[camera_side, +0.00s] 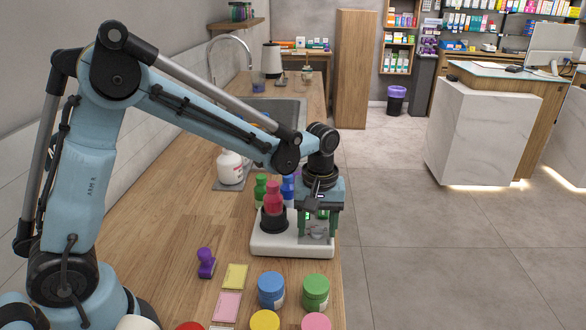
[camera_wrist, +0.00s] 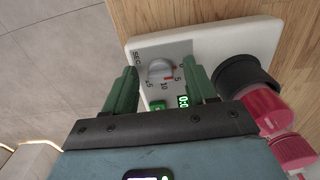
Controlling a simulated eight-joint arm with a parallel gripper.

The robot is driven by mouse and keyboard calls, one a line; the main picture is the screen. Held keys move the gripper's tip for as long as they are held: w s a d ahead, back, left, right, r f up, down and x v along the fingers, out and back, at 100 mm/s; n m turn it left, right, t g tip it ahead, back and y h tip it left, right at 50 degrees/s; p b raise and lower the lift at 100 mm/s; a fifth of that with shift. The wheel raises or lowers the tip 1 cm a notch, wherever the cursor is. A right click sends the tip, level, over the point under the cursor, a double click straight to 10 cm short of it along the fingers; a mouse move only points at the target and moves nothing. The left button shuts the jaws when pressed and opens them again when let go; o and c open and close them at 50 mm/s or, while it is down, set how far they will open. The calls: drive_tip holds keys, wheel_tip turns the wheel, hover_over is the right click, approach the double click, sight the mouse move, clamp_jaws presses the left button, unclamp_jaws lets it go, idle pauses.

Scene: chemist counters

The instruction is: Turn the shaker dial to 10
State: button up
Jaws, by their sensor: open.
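The shaker is a white base (camera_side: 268,247) on the wooden counter; in the wrist view its panel (camera_wrist: 215,42) carries a grey round dial (camera_wrist: 160,69) with marks 5, 10 and 15. A small red mark shows at the dial's edge near 5; the exact setting is too small to read. My gripper (camera_wrist: 159,66) is open, its green fingers on either side of the dial; I cannot tell whether they touch it. In the side view my gripper (camera_side: 318,220) points down over the shaker's right end and hides the dial.
A pink-red bottle (camera_side: 273,195) stands in the shaker's black holder (camera_side: 273,220), beside my gripper. Green (camera_side: 260,188) and blue (camera_side: 287,190) bottles stand behind. Several coloured jars, including a green one (camera_side: 316,292), stand in front. Floor lies past the counter's right edge.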

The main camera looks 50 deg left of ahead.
clamp_jaws()
drive_tip(key=shift+m, duration=0.4)
drive_tip(key=m, duration=0.3)
drive_tip(key=shift+a+m, duration=0.1)
drive_tip(key=shift+m, duration=0.2)
drive_tip(key=m, duration=0.4)
drive_tip(key=shift+s+m, duration=0.1)
drive_tip(key=shift+m, duration=0.2)
drive_tip(key=m, duration=0.4)
drive_tip(key=shift+a+m, duration=0.15)
drive_tip(key=shift+m, duration=2.25)
